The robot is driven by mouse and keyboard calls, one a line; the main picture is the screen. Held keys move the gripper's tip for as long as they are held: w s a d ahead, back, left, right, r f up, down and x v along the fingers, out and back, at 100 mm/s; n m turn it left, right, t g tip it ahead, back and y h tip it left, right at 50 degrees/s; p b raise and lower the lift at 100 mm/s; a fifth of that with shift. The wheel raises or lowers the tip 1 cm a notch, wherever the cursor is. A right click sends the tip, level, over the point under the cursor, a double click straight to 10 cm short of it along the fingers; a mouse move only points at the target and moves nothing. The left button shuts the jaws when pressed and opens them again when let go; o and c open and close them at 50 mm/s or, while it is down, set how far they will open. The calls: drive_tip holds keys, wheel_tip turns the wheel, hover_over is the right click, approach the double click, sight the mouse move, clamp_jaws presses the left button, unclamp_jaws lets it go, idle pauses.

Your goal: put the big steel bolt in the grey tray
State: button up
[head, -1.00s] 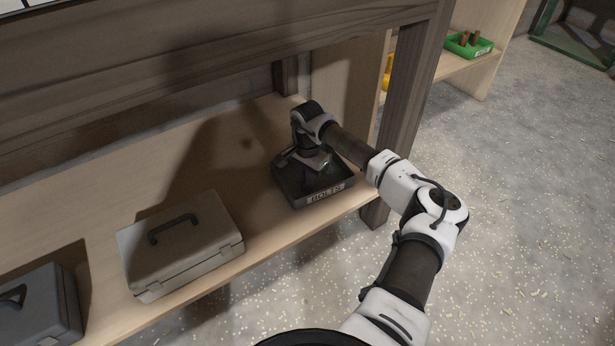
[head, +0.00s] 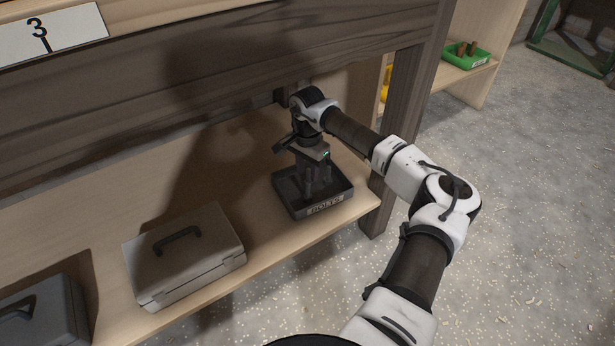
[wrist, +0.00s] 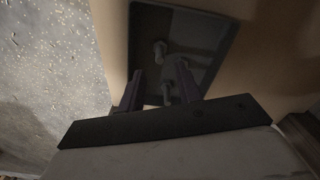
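The dark grey tray (head: 288,196), labelled BOLTS, sits on the lower wooden shelf beside the right post. It also shows in the wrist view (wrist: 222,40). My gripper (head: 317,187) points down over the tray, its fingers apart. In the wrist view the gripper (wrist: 160,86) has a clear gap between its two fingers, and nothing shows clamped there. Bolt shapes lie in the tray: one bolt (wrist: 160,50) beyond the fingers, another bolt (wrist: 184,64) beside it and a nearer one (wrist: 167,92) seen between the fingers. I cannot tell which is the big steel bolt.
A light grey toolbox (head: 185,255) stands on the shelf left of the tray, and a darker case (head: 45,315) farther left. The bench's thick beam (head: 220,75) is above and a post (head: 403,130) right. A green bin (head: 466,58) is on another shelf.

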sight(307, 184)
drive_tip(key=shift+r+p, duration=0.45)
drive_tip(key=shift+r, duration=1.55)
